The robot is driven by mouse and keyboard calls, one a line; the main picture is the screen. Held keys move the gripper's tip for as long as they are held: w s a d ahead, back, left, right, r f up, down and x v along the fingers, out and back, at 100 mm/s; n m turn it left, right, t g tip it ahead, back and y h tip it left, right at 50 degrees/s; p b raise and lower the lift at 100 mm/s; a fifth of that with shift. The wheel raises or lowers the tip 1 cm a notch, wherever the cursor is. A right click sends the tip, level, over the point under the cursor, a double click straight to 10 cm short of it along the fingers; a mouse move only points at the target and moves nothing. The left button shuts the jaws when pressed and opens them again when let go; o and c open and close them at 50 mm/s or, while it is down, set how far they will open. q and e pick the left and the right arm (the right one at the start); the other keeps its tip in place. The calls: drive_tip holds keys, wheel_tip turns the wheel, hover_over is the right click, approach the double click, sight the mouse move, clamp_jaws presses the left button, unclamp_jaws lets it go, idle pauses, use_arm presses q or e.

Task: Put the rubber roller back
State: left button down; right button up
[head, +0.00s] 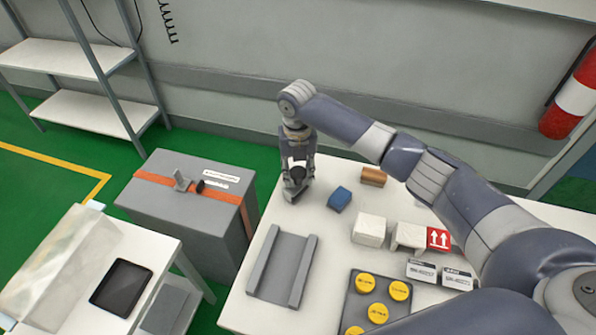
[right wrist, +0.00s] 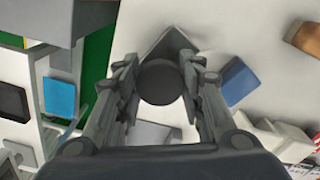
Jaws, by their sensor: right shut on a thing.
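My right gripper (head: 297,180) points down over the far left part of the white table. It is shut on a dark, round-ended piece, which looks like the rubber roller (right wrist: 160,82), seen end-on between the fingers in the right wrist view. A dark grey angular piece (right wrist: 170,42) shows just beyond the roller there; whether they touch I cannot tell. The fingers hide most of the roller in the head view. A grey channel-shaped tray (head: 283,270) with two raised sides lies on the table, nearer than the gripper. My left gripper is not in view.
A blue block (head: 340,198) stands right of the gripper, with a brown block (head: 373,176) behind it and a whitish block (head: 369,229) nearer. A dark board (head: 360,311) holds yellow discs. A grey strapped case (head: 175,215) stands left of the table. Bare tabletop (head: 325,228) lies between.

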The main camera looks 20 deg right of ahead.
drive_tip(key=shift+f, duration=0.15)
drive_tip(key=o, duration=0.8)
drive_tip(key=shift+o, duration=0.7)
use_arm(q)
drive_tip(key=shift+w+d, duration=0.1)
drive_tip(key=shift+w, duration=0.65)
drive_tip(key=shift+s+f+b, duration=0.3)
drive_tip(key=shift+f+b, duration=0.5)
use_arm(e)
wheel_tip(320, 180, up, 12)
